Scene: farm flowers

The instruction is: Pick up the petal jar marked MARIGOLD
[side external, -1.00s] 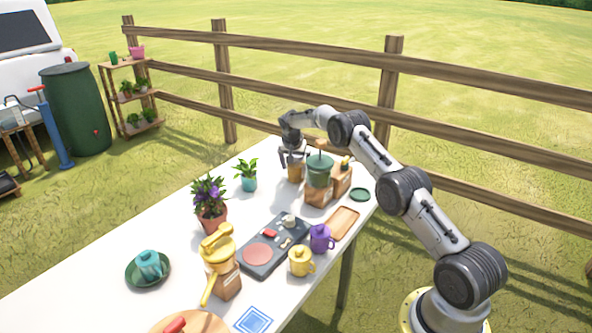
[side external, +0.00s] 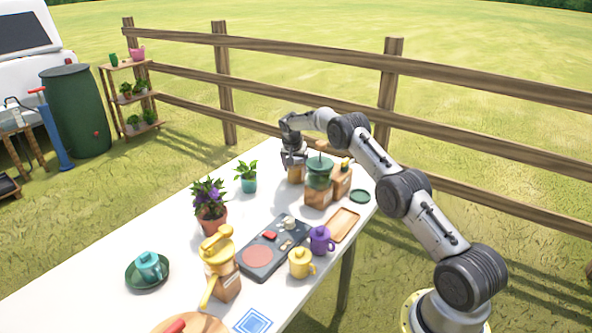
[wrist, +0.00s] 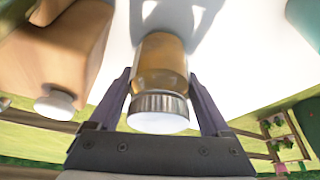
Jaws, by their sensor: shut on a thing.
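A jar with orange-brown contents (side external: 295,175) stands upright at the far end of the white table. It also shows in the wrist view (wrist: 160,72), with a ribbed metal band and a pale lid. No label is readable, so I cannot tell from these frames whether it is marked MARIGOLD. My gripper (side external: 294,163) is shut on this jar from above. In the wrist view, the dark fingers of my gripper (wrist: 165,100) flank the jar near its lid. The jar appears to rest on the table.
A green-topped grinder-like object (side external: 319,175) and a wooden block-like dispenser (side external: 342,179) stand close to the right of the jar. A teal potted plant (side external: 248,180) stands to its left. A dark tray (side external: 262,257), cups and a yellow hand-cranked device (side external: 220,265) fill the nearer table.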

